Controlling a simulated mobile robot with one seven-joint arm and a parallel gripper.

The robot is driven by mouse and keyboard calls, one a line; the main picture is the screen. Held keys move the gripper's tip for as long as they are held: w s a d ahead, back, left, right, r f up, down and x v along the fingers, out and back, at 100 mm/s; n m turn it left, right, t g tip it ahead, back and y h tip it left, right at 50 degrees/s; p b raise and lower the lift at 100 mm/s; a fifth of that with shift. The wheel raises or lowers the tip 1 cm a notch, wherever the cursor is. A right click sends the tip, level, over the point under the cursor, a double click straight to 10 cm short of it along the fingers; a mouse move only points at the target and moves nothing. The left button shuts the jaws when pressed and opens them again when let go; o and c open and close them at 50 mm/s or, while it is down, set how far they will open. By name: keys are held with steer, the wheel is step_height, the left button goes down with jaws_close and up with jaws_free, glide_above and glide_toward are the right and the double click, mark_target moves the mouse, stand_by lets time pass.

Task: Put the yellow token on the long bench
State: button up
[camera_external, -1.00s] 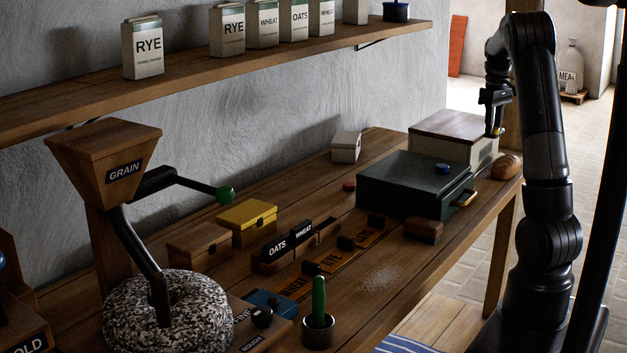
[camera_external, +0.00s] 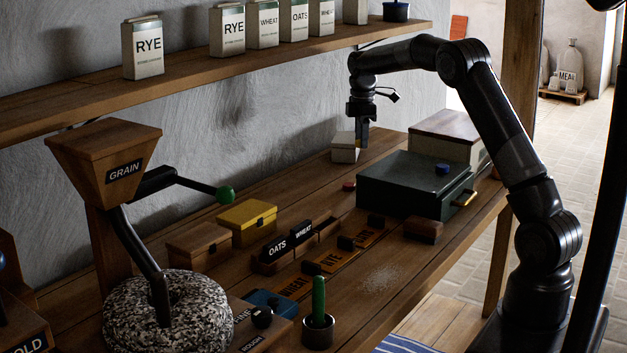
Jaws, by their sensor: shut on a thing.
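My gripper (camera_external: 362,143) points down over the far part of the long wooden bench (camera_external: 375,150), just at the right of a small white box (camera_external: 344,150). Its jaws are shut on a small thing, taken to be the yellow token. The token itself cannot be made out now, hidden by the fingers or too small. Whether it touches the bench cannot be told. The bench runs along the wall from the grain mill to the right.
A dark green case (camera_external: 410,184) with a blue disc (camera_external: 442,169) on it and a pale box with a brown lid (camera_external: 450,130) stand right of my gripper. A red disc (camera_external: 349,186) lies nearer. The shelf (camera_external: 300,50) runs above. Bare bench lies between.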

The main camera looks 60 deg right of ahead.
mark_target(264, 200)
steer(key=w+a+f+n, duration=0.1)
steer(key=w+a+f, duration=0.2)
steer(key=w+a, duration=0.2)
steer(key=w+a+f+n, duration=0.2)
steer(key=w+a+f, duration=0.2)
steer(key=a, duration=0.7)
steer(key=w+a+f+n, duration=0.2)
steer(key=w+a+f, duration=0.1)
steer(key=w+a, duration=0.4)
steer(key=shift+a+f, duration=0.4)
steer(key=shift+a, duration=0.05)
steer(key=shift+f, duration=2)
steer(key=shift+f, duration=0.1)
steer(key=o, duration=0.9)
steer(key=shift+o, duration=0.2)
step_height(264, 200, up, 12)
